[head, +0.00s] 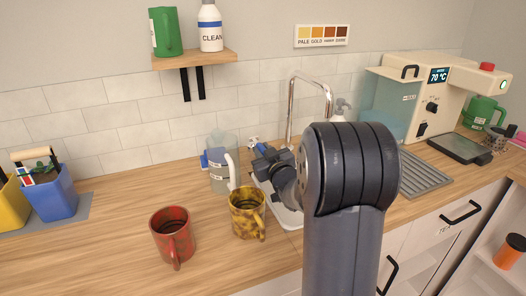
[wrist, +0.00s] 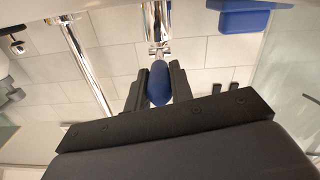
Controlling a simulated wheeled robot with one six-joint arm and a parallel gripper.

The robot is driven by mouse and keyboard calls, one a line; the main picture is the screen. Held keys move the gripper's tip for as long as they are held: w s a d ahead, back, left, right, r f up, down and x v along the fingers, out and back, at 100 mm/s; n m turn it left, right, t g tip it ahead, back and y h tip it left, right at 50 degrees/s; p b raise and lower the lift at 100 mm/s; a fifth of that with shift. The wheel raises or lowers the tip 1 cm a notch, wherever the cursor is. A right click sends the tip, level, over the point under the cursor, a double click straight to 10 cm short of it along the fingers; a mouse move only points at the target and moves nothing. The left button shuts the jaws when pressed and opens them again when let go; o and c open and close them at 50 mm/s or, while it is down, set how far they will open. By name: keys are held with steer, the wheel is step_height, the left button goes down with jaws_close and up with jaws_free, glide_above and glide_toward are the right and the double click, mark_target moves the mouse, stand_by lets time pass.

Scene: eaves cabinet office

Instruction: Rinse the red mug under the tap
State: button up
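The red mug (head: 172,235) stands upright on the wooden counter at the front, left of the yellow mug, with its handle towards the front. The chrome tap (head: 293,105) rises behind my arm, its spout bending right; the area below the spout is largely hidden by my arm. My gripper (head: 258,151) is beside the tap base, behind the yellow mug. In the wrist view, my gripper's fingers (wrist: 158,88) lie close against both sides of a blue tap handle (wrist: 159,83) on a chrome stem and look shut on it. No mug is in my gripper.
A yellow mug (head: 247,213) stands just right of the red one. A clear jug (head: 222,165) is behind it. The sink (head: 289,216) is mostly hidden by my arm. A drying rack (head: 425,175) and coffee machine (head: 440,90) are right. Blue caddy (head: 51,200) stands left.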

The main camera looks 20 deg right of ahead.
jaws_close()
steer(key=shift+r+g+p, duration=0.3)
steer(key=shift+r+p, duration=0.2)
steer(key=shift+p, duration=0.55)
steer(key=shift+r+g+p, duration=0.2)
steer(key=shift+g+p, duration=0.2)
steer(key=shift+p, duration=0.6)
steer(key=shift+f, duration=0.15)
steer(key=o, duration=0.5)
jaws_free()
